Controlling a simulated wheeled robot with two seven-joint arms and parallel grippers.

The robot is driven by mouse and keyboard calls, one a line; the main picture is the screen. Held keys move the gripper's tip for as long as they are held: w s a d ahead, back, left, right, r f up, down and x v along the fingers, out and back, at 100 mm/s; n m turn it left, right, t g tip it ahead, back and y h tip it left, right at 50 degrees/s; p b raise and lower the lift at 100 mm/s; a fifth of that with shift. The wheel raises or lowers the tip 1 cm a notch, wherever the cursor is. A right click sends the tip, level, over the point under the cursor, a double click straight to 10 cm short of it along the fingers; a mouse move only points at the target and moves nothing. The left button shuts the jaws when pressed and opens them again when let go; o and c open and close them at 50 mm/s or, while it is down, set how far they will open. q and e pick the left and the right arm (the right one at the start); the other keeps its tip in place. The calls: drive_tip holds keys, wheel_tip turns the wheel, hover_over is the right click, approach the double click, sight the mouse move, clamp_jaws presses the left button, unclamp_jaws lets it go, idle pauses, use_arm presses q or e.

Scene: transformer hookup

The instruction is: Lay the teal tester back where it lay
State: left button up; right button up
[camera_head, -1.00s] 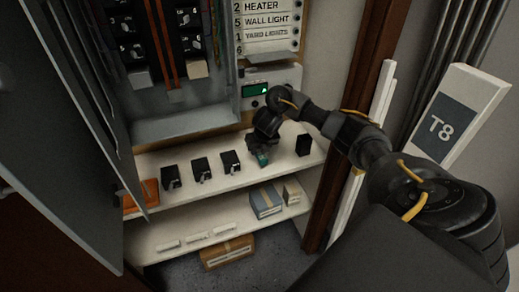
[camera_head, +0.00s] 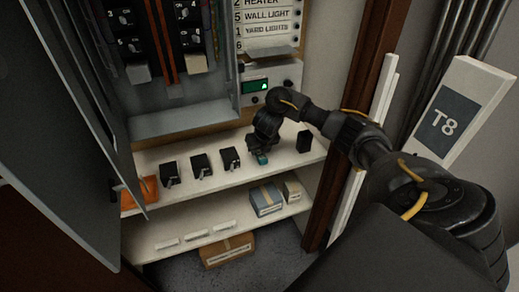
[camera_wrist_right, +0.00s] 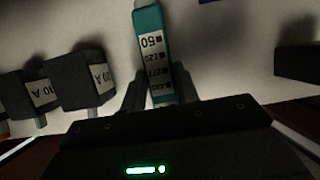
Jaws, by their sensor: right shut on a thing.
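The teal tester (camera_head: 262,159) is in my right gripper (camera_head: 258,151), low over the upper shelf (camera_head: 225,186). In the right wrist view the tester (camera_wrist_right: 154,52) points away from me, its white label with numbers facing the camera. The right gripper's fingers (camera_wrist_right: 160,90) are shut on its near end. I cannot tell whether the tester touches the shelf. My left gripper is not in view.
Several black breakers (camera_head: 200,167) stand in a row left of the gripper; the wrist view shows one (camera_wrist_right: 84,82) close by. A black block (camera_head: 304,142) stands to the right. An orange item (camera_head: 139,193) lies at the shelf's left end. The open cabinet door (camera_head: 70,130) bounds the left.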

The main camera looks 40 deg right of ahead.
drive_tip(key=o, duration=1.1)
drive_tip(key=shift+c, duration=0.2)
drive_tip(key=p+v, duration=0.5)
drive_tip(key=v, duration=0.4)
drive_tip(key=shift+r, duration=0.35)
drive_tip(key=shift+s+a+r+p, duration=0.15)
drive_tip(key=shift+s+r+p, duration=0.2)
drive_tip(key=shift+r, duration=0.15)
